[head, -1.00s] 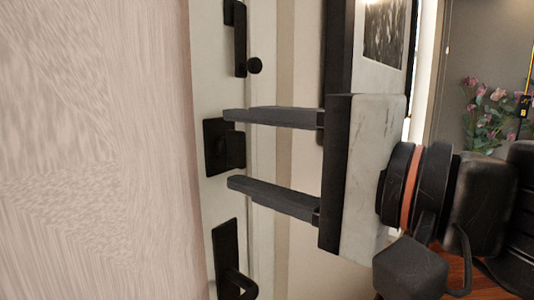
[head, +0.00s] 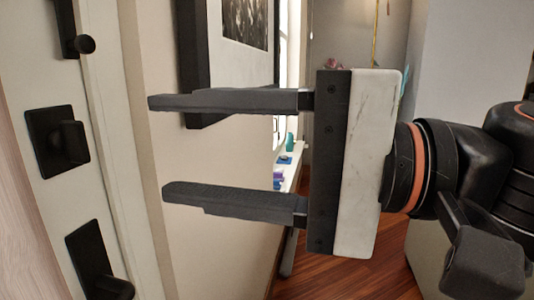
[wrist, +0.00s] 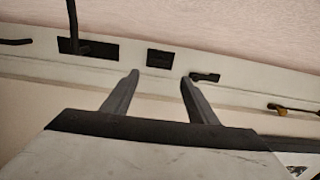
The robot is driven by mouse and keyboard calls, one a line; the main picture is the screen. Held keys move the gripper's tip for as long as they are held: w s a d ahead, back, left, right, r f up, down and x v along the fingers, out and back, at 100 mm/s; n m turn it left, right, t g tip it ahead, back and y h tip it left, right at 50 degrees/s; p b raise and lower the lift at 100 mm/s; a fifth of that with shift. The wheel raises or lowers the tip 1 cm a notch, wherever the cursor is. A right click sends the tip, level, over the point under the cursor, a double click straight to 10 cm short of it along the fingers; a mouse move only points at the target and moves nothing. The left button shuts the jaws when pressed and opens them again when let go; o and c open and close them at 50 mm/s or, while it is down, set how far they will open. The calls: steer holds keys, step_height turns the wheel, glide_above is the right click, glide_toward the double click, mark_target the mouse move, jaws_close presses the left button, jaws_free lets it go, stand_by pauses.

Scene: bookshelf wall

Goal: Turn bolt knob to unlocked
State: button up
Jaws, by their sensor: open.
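The bolt knob (head: 70,143) is a black block on a square black plate, on the white door edge at the left of the head view. It also shows in the wrist view (wrist: 158,59), ahead of the gap between the fingertips. My gripper (head: 157,147) is open and empty, its two dark fingers pointing left at the knob, one above and one below its height. The fingertips are clearly apart from the knob, to its right. In the wrist view my gripper (wrist: 160,80) has its fingers on either side of the knob's line.
A black lever handle (head: 98,265) sits below the knob, and a black latch with a round knob (head: 83,44) sits above. A framed picture (head: 245,25) hangs on the wall behind my upper finger. A white shelf (head: 291,172) with small items and wooden floor lie beyond.

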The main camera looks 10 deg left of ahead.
steer(key=d, duration=0.6)
steer(key=shift+d, duration=0.15)
steer(key=shift+f, duration=0.1)
stand_by(0.3)
steer(key=w+d+f+t+h, duration=0.4)
steer(key=w+f, duration=0.3)
steer(key=f, duration=0.4)
steer(key=w+d+f+t+h, duration=0.1)
steer(key=w+d+f+h, duration=0.3)
steer(key=w+d+f, duration=0.5)
steer(key=s+d+f+h, duration=0.1)
steer(key=d+f+h, duration=0.9)
steer(key=d+f, duration=1)
steer(key=shift+s+d, duration=0.15)
steer(key=shift+d, duration=0.75)
steer(key=shift+c, duration=0.7)
